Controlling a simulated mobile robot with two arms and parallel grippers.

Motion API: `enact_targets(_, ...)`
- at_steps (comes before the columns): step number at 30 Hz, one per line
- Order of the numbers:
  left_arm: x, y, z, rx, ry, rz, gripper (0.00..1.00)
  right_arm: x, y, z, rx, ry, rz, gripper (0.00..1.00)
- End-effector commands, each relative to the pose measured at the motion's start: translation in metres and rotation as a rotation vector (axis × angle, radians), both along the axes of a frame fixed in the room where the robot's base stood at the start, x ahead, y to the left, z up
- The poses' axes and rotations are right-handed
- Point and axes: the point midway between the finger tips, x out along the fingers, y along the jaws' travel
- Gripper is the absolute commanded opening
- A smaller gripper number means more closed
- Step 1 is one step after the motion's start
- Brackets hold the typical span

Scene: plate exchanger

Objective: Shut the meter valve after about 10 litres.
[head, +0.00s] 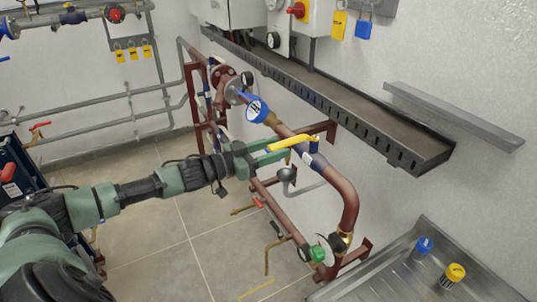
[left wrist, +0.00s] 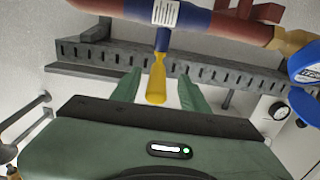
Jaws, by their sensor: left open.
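The valve's yellow lever (head: 290,143) is joined to a blue valve stem (head: 314,144) on the brown pipe. In the left wrist view, the lever (left wrist: 157,80) points towards me. The blue round meter (head: 256,109) sits on the same pipe, further back; in the left wrist view it is at the right edge (left wrist: 305,68), and its reading is too small to tell. My left gripper (head: 277,152) is open at the lever. Its two green fingers (left wrist: 158,92) stand on either side of the lever, with gaps visible. My right gripper is not in view.
A grey cable tray (head: 350,120) runs along the wall above the pipe. A metal sink unit (head: 400,275) with blue and yellow-capped items stands at the lower right. The tiled floor is open.

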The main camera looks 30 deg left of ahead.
Motion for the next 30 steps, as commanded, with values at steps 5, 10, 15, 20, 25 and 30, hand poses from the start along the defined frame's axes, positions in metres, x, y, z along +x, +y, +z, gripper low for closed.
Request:
enact_targets(5, -0.015, 0.009, -0.003, 0.001, 0.002, 0.001, 0.45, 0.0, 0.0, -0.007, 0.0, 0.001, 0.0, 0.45)
enact_targets(10, -0.02, 0.011, 0.0, 0.0, 0.0, 0.0, 0.45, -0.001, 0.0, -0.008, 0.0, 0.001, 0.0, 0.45)
enact_targets(15, -0.02, 0.011, 0.0, 0.0, -0.001, 0.0, 0.45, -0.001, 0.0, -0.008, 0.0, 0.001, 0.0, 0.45)
enact_targets(20, -0.02, 0.011, 0.0, 0.0, -0.001, 0.0, 0.45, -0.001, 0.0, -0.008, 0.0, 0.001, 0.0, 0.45)
enact_targets(25, -0.02, 0.012, 0.0, 0.0, -0.001, 0.0, 0.45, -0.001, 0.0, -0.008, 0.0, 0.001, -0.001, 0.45)
enact_targets(30, -0.02, 0.012, 0.0, 0.0, -0.001, 0.0, 0.45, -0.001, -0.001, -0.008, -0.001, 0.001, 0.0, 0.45)
